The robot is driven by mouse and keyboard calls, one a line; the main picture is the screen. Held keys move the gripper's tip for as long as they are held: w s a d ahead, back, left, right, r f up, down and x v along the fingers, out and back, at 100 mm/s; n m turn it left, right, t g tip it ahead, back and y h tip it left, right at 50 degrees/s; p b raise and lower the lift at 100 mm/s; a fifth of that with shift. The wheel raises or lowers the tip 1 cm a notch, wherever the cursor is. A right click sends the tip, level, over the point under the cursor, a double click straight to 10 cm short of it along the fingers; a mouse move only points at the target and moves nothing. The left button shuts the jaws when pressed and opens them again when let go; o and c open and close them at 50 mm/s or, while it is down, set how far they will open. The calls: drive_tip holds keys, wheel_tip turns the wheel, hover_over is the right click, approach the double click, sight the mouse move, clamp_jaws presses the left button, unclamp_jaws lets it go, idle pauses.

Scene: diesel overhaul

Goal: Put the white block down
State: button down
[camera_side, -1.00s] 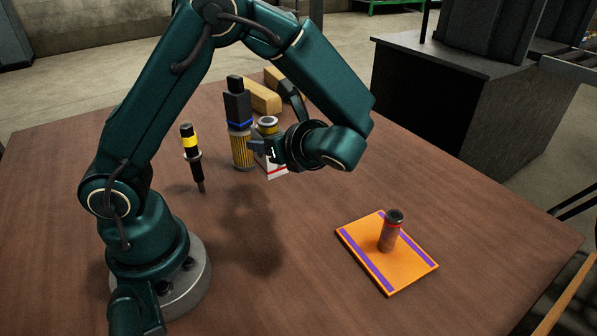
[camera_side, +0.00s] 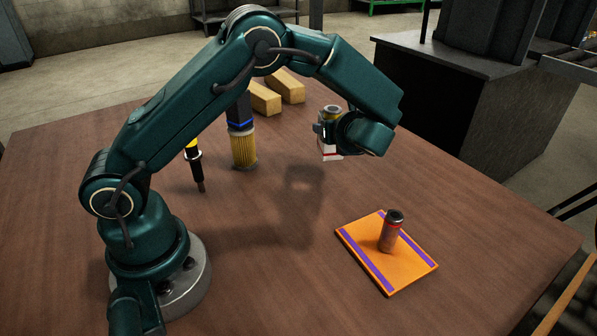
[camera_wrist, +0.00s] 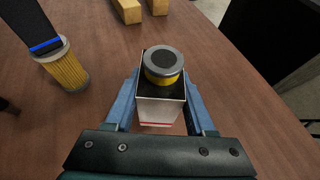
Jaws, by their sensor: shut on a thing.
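The white block (camera_wrist: 160,108) has a dark top and a red stripe near its bottom. My gripper (camera_wrist: 160,92) is shut on it, with one blue jaw on each side. A short cylinder (camera_wrist: 163,64) with a yellow band and a grey ring on top sits on the block. In the side view, the block (camera_side: 328,151) is held above the table, its shadow lying apart to the lower left. My gripper (camera_side: 326,133) and wrist hide part of the block.
A gold filter (camera_side: 243,150) with a black, blue-banded piece on top and a black-and-yellow tool (camera_side: 196,168) stand left. Two tan blocks (camera_side: 264,99) lie behind. The table's middle is clear.

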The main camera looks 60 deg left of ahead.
sight(329, 153)
drive_tip(key=shift+f, duration=3.05)
drive_tip(key=shift+f, duration=0.1)
drive_tip(key=shift+c, duration=1.2)
unclamp_jaws()
